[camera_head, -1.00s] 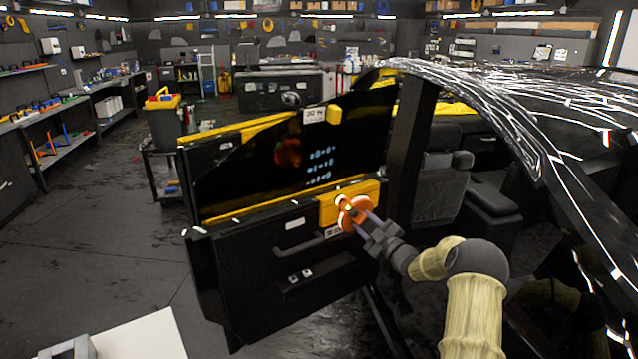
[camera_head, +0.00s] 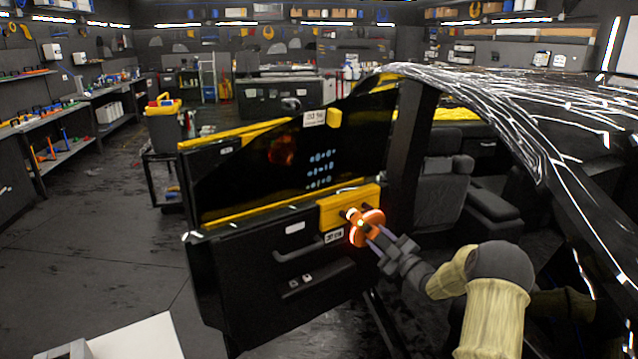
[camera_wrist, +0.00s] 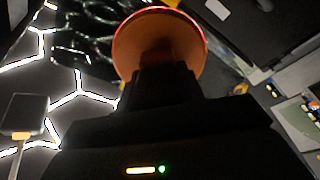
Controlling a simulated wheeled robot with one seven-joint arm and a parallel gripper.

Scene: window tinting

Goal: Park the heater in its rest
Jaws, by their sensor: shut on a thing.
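The heater (camera_head: 366,228) is an orange disc with a bright glowing rim. My gripper (camera_head: 384,240) is shut on it from behind, in front of the open car door (camera_head: 260,265). In the wrist view the heater (camera_wrist: 158,48) stands at the top centre, beyond my dark gripper (camera_wrist: 165,82). A yellow block (camera_head: 335,212) on the door is just behind the heater; I cannot tell whether they touch. A grey bracket (camera_head: 70,350) on a white surface is cut off at the lower left; I cannot tell whether it is the heater's rest.
The dark window glass (camera_head: 235,185) shows blue marks and a reddish reflection. The car body (camera_head: 590,110) and its seats (camera_head: 440,190) fill the right side. A white table top (camera_head: 140,340) stands at the lower left. The floor (camera_head: 100,250) left of the door is clear.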

